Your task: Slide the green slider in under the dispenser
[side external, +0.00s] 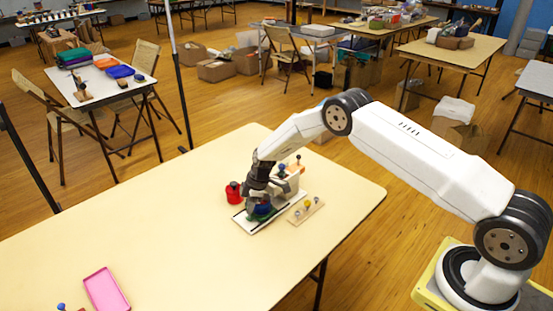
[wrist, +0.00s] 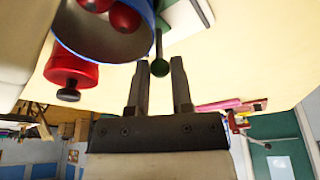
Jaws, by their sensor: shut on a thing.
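My gripper (wrist: 160,64) is shut on the green knob (wrist: 159,68) of the green slider (side external: 262,217), between its fingertips. The slider sits low on a pale board (side external: 246,226) on the table, partly hidden by my gripper in the side view. The dispenser (side external: 293,183), a beige block-like unit, stands at the far right end of the board, partly behind my arm.
A red pot with a dark knob (side external: 233,193) stands just left of the board; it also shows in the wrist view (wrist: 72,70). A small wooden rack with knobs (side external: 306,213) lies to the right. A pink tray (side external: 106,290) is at front left. The table between is clear.

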